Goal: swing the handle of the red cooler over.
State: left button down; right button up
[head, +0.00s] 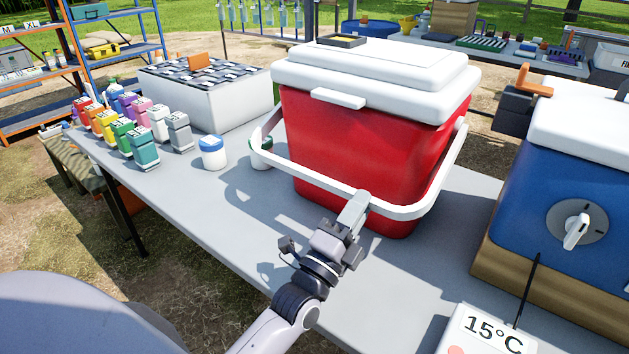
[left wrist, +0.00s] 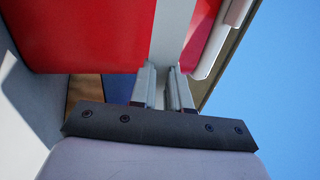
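The red cooler (head: 365,140) with a white lid (head: 375,75) stands on the grey table. Its white handle (head: 430,208) is swung down to the near side and runs as a loop around the front of the body, below the lid. My left gripper (head: 354,207) is at the front bar of the handle. In the left wrist view its two fingers (left wrist: 166,85) are close together with the pale handle bar (left wrist: 174,35) between them, against the red cooler wall (left wrist: 85,35). The fingers look shut on the bar. My right gripper is not in view.
A blue cooler (head: 560,190) with a white lid and dial stands close on the right. A 15°C display (head: 490,335) is at the near edge. Several coloured bottles (head: 142,148), a blue-lidded jar (head: 213,152) and a white box (head: 205,100) stand left. The table's near left part is clear.

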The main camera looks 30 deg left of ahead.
pick_arm(q)
notch_tip(320, 180, up, 12)
jog(key=s+g+p, duration=0.2)
jog(key=p, duration=1.3)
jog(key=shift+f+p, duration=0.2)
jog(key=shift+p, duration=0.2)
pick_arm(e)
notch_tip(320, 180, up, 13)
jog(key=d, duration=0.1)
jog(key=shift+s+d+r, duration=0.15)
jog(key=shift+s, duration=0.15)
pick_arm(q)
jog(key=w+r+g, duration=0.2)
jog(key=w+r, duration=0.2)
jog(key=r, duration=0.7)
jog(key=shift+g, duration=0.3)
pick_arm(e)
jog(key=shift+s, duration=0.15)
pick_arm(q)
jog(key=shift+d+r, duration=0.1)
jog(key=shift+r, duration=0.05)
